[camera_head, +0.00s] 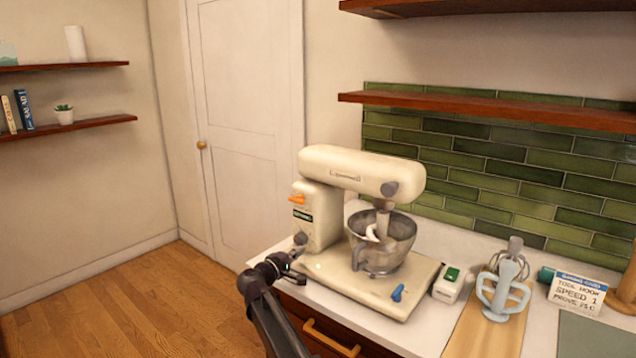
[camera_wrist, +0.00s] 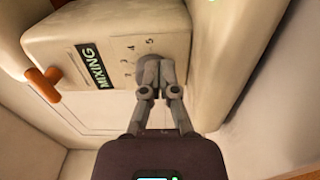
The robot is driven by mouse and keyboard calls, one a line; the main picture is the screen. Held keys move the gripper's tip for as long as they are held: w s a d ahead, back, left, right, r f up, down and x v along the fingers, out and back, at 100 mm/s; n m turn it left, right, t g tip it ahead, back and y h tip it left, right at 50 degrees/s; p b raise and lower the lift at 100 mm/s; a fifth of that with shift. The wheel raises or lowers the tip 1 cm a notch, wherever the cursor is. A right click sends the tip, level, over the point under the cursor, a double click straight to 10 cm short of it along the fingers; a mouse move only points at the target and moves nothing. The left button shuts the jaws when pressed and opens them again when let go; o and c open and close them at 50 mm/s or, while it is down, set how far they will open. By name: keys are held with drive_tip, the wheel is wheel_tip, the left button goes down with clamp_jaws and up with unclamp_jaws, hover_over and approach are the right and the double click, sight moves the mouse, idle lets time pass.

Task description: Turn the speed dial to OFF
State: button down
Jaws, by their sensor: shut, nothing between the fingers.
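The cream stand mixer (camera_head: 330,215) stands on the white counter. Its grey speed dial (camera_head: 301,239) is low on the column's side, and its pointer cannot be made out. In the wrist view the dial (camera_wrist: 149,59) is partly hidden behind my fingertips, with numbers including 3, 4 and 5 around it. My gripper (camera_wrist: 159,64) is shut, its fingertips together in front of the dial; I cannot tell whether they touch it. In the head view my gripper (camera_head: 291,261) is just below the dial. A label (camera_wrist: 86,66) reads MIXING beside an orange lever (camera_wrist: 43,84).
A metal bowl (camera_head: 393,250) sits on the mixer base, with a blue lever (camera_head: 397,292) in front. A green-topped box (camera_head: 449,284), mixing attachments (camera_head: 503,292) and a card (camera_head: 578,292) reading SPEED 1 are to the right. Wooden shelves (camera_head: 480,108) hang above. Floor is clear at left.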

drive_tip(key=shift+x, duration=1)
drive_tip(key=shift+w+a+r, duration=0.15)
drive_tip(key=shift+a, duration=0.05)
idle(0.6)
drive_tip(key=shift+r+p, duration=0.6)
drive_tip(key=shift+p, duration=0.15)
drive_tip(key=shift+s+d, duration=0.3)
drive_tip(key=shift+d, duration=0.05)
idle(0.4)
drive_tip(key=shift+v, duration=2.95)
drive_tip(key=shift+f, duration=0.1)
